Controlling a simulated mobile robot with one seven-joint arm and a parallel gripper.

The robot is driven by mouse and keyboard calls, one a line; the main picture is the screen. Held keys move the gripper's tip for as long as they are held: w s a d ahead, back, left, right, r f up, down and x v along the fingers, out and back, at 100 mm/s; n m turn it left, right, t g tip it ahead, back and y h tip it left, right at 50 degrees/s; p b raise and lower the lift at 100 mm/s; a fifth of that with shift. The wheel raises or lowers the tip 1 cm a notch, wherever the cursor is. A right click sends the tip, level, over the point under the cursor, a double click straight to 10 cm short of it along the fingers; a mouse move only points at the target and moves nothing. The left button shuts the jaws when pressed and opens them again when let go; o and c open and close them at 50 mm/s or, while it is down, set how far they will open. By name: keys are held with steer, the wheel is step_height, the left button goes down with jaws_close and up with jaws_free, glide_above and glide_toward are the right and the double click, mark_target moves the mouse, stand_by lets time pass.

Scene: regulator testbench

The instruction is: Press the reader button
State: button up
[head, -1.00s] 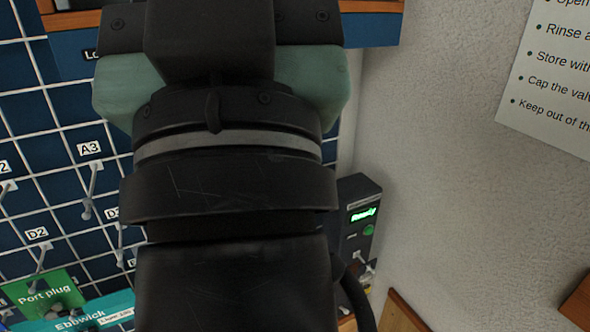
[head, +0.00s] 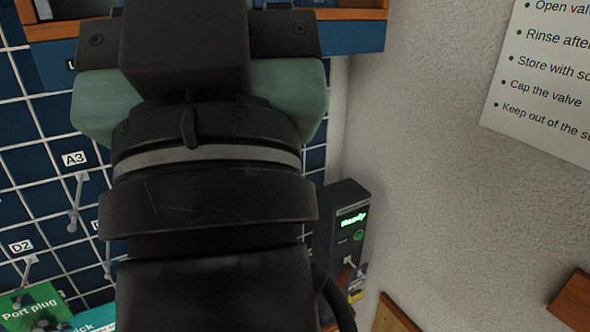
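The reader (head: 343,232) is a dark upright box at the lower middle right, in the corner by the pale wall. Its small display glows green and appears to read "Ready". A round green button (head: 358,237) sits just below the display on its front. My arm fills the middle of the head view and covers part of the reader's left side. My gripper's fingers are hidden behind the arm, so I cannot see whether they are open or shut.
A wooden shelf edge (head: 355,14) crosses the top. A printed notice (head: 545,85) is on the pale wall at right.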

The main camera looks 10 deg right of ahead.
jaws_close()
stand_by(1.6)
